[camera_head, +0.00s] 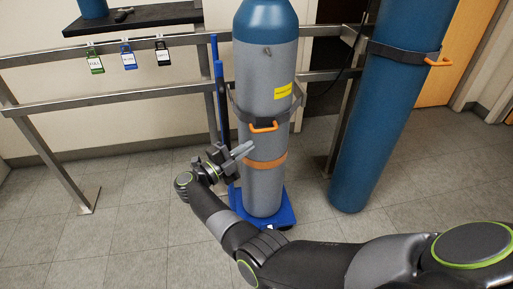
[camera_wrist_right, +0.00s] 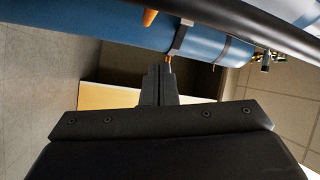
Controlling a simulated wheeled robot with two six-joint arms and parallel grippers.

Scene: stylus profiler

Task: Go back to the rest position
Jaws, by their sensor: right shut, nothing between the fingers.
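My right gripper (camera_head: 241,150) is in the head view, beside the left side of the grey gas cylinder, with its fingers together and empty. In the right wrist view the closed fingers (camera_wrist_right: 159,84) point up from the dark gripper body. I cannot tell whether the fingertips touch the cylinder. My left gripper is not in view. The grey gas cylinder (camera_head: 266,190) has a blue top and a yellow label, and stands upright on a blue base (camera_head: 282,216).
A strap with an orange handle (camera_head: 263,127) goes round the grey cylinder. A blue cylinder (camera_head: 374,125) is strapped at the right. A metal rail (camera_head: 60,104) runs behind, with several tagged padlocks (camera_head: 128,58) hanging under a dark shelf (camera_head: 140,17). The floor at left is clear.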

